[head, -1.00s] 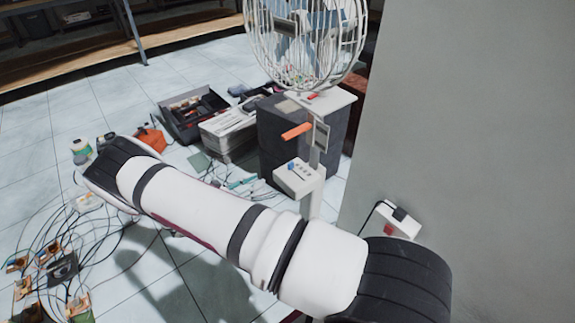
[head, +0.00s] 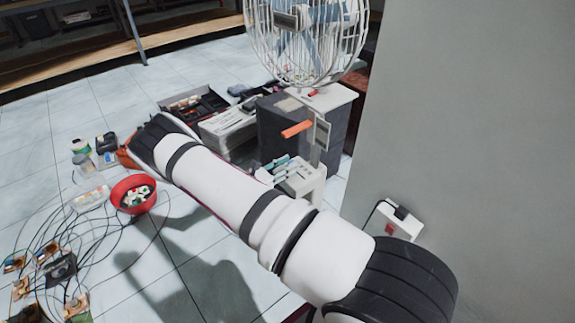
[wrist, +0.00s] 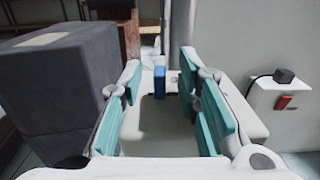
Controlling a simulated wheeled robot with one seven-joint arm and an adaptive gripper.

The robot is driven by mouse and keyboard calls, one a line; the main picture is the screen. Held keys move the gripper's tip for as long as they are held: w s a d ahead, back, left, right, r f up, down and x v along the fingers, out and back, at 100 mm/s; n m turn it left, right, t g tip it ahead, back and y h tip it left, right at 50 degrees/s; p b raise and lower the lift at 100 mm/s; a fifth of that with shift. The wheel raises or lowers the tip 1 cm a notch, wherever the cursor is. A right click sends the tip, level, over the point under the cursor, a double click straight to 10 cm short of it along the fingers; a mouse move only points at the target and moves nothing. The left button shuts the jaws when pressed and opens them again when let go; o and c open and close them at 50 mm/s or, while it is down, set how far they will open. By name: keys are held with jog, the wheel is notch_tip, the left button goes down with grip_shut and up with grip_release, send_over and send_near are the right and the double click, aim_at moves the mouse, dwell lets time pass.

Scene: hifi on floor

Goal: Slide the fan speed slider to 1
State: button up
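The white fan (head: 305,40) stands near the wall, with its white control box (head: 312,182) low on its stand. In the wrist view, the control box (wrist: 148,128) lies ahead, between and under my fingers. In the head view, my gripper (head: 282,168) is over the box's left part, and the knob is hidden there. The slider's markings cannot be read.
A dark grey cabinet (wrist: 58,85) stands close on the left in the wrist view. The wall with a white socket box and red switch (wrist: 283,102) is on the right. An orange handle (head: 297,129) sticks out above the control box. Cables and a red bowl (head: 133,194) lie on the floor.

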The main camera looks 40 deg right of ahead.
jog(key=shift+d, duration=0.35)
grip_shut()
jog(key=shift+s+p, duration=0.45)
jog(key=shift+s, duration=0.55)
grip_release()
